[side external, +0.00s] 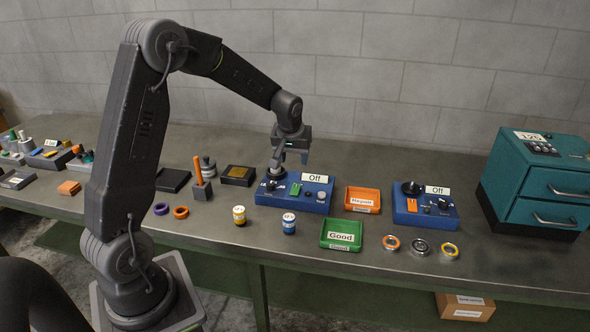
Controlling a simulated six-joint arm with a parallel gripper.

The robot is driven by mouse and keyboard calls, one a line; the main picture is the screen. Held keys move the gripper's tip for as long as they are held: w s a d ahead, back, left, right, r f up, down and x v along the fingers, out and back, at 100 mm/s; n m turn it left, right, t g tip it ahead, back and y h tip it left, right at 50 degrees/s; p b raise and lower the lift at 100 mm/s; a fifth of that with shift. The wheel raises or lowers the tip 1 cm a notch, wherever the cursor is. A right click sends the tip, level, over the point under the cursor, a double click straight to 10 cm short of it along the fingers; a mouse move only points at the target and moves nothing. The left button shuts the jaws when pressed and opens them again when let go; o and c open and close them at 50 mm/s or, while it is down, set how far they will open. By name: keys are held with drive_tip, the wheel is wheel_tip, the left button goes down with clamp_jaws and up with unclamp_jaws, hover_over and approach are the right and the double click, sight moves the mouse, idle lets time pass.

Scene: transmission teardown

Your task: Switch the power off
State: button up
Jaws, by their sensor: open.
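Two blue control boxes stand on the bench, each with a white sign reading "Off". The left blue box (309,206) has its sign (315,178) at the back right, a green part (296,189) on top, and a dark round part at its back left. The right blue box (410,218) has its own sign (437,190), an orange part (412,205) and a black knob (411,188). My gripper (292,158) is open, pointing down just above the back of the left box. Whether it touches anything there I cannot tell.
An orange tray (362,199) sits between the boxes, with a green "Good" tray (341,246) in front. Two cans (239,216) and several rings (420,247) stand along the front. A teal drawer cabinet (540,180) stands at the right. Bench space behind the trays is clear.

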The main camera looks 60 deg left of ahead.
drive_tip(key=shift+v, duration=1.4)
drive_tip(key=shift+f, duration=0.1)
drive_tip(key=s+d+r+m+t, duration=0.2)
drive_tip(key=s+d+r+m, duration=0.2)
drive_tip(key=s+d+r, duration=0.75)
drive_tip(key=s+d+m+h, duration=0.1)
drive_tip(key=s+d+m, duration=0.1)
drive_tip(key=s+d, duration=0.2)
drive_tip(key=s+d+f+m+t+h, duration=0.1)
drive_tip(key=s+d+m, duration=0.2)
drive_tip(key=s+d, duration=0.2)
drive_tip(key=s, duration=0.3)
drive_tip(key=shift+d+f+h, duration=0.3)
